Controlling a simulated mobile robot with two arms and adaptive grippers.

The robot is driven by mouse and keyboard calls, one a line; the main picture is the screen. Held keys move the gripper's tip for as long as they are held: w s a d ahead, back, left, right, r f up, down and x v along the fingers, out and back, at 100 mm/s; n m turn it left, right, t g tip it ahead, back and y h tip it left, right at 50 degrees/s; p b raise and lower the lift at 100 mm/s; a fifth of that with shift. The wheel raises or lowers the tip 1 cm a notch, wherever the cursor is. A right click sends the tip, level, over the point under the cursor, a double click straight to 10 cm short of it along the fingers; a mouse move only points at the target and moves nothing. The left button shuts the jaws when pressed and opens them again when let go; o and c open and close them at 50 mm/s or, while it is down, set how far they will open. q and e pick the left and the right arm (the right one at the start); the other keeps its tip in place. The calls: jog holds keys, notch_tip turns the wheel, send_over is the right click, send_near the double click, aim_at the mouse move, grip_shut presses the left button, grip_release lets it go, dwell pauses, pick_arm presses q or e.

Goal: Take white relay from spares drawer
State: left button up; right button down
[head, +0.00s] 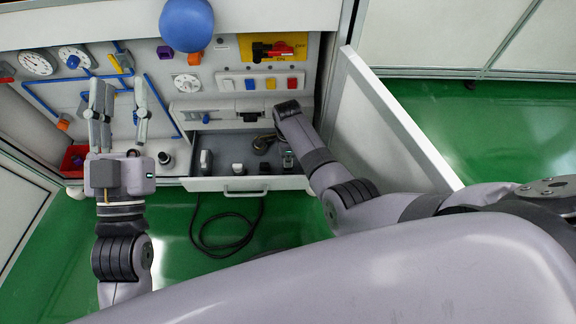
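The spares drawer (222,184) is pulled out below the panel, with several small parts in it. A grey-and-black part (205,160) stands at the left. I cannot tell for sure which is the white relay. My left gripper (122,84) is open and empty, left of the drawer, its fingers pointing at the panel. My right arm reaches over the drawer's right side; its gripper is hidden behind the arm's end.
A blue ball-shaped thing (187,24) stands out from the panel at the top. An open white door (385,125) is right of the drawer, close to my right arm. A red bin (74,160) is at the left. A black cable (222,243) lies on the green floor.

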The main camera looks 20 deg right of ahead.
pick_arm(q)
jog(key=shift+w+a+f+g+y, duration=0.15)
jog(key=shift+f+g, duration=0.1)
jog(key=shift+f, duration=0.2)
jog(key=shift+w+d+f+g+y, duration=0.1)
jog(key=shift+f+g, duration=0.1)
jog(key=shift+f, duration=0.2)
jog(key=shift+w+a+f+g+y, duration=0.15)
jog(key=shift+f+g, duration=0.1)
jog(key=shift+f, duration=0.2)
pick_arm(e)
jog(key=shift+r, duration=0.25)
pick_arm(q)
jog(key=shift+d, duration=0.1)
jog(key=shift+p, duration=0.3)
pick_arm(e)
jog(key=shift+r, duration=0.2)
jog(key=shift+r+p, duration=0.3)
jog(key=shift+p, duration=0.2)
jog(key=shift+r+p, duration=0.75)
jog(key=shift+p, duration=0.05)
pick_arm(q)
notch_tip(320, 180, down, 13)
jog(key=s+a+g+y, duration=0.2)
jog(key=g, duration=0.6)
jog(key=shift+s+a+y, duration=0.25)
jog(key=shift+s+y, duration=0.05)
jog(key=shift+y, duration=0.1)
pick_arm(e)
jog(key=shift+r, duration=0.2)
